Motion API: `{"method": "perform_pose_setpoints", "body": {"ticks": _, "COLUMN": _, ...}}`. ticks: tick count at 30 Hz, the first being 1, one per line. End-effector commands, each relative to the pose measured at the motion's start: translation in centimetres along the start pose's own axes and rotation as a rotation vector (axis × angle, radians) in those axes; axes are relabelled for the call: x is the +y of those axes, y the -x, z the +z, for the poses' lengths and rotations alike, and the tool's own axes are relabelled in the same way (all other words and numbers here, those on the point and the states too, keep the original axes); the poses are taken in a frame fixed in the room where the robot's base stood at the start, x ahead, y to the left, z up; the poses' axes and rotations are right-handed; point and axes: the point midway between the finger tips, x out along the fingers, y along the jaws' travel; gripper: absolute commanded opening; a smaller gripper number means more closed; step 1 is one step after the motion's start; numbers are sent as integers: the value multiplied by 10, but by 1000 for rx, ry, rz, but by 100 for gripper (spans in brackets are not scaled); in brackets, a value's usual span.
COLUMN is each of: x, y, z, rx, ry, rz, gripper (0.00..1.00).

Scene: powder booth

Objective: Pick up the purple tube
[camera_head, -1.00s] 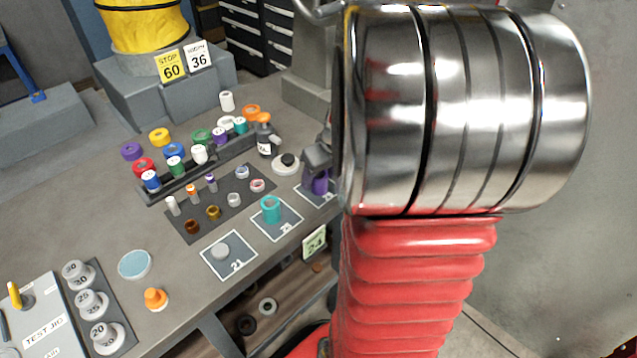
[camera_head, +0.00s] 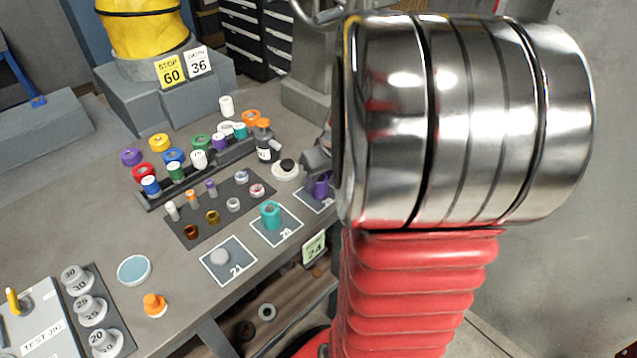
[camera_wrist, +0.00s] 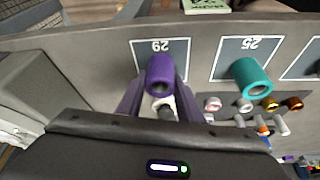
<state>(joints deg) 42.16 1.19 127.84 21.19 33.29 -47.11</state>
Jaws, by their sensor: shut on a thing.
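The purple tube (camera_wrist: 160,76) stands upright on the square marked 29 in the wrist view, with its open top towards the camera. In the head view the tube (camera_head: 319,187) shows partly, at the right end of the row of squares, next to my arm. My gripper (camera_wrist: 158,95) has a finger on each side of the tube and is shut on it. In the head view my gripper (camera_head: 318,165) is largely hidden behind my arm. I cannot tell whether the tube is clear of the bench.
A teal tube (camera_head: 270,214) stands on the square marked 25, beside the purple tube. A grey cap (camera_head: 220,257) sits on the square marked 21. A dark mat (camera_head: 222,212) holds several small parts. A black bottle (camera_head: 265,147) and a rack (camera_head: 205,172) stand behind.

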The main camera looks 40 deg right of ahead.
Motion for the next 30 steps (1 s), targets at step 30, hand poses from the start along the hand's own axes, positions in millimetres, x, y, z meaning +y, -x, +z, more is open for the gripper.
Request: {"method": "perform_pose_setpoints", "body": {"ticks": 30, "x": 0, "y": 87, "z": -36, "rx": 1, "ry": 0, "rz": 1, "gripper": 7}}
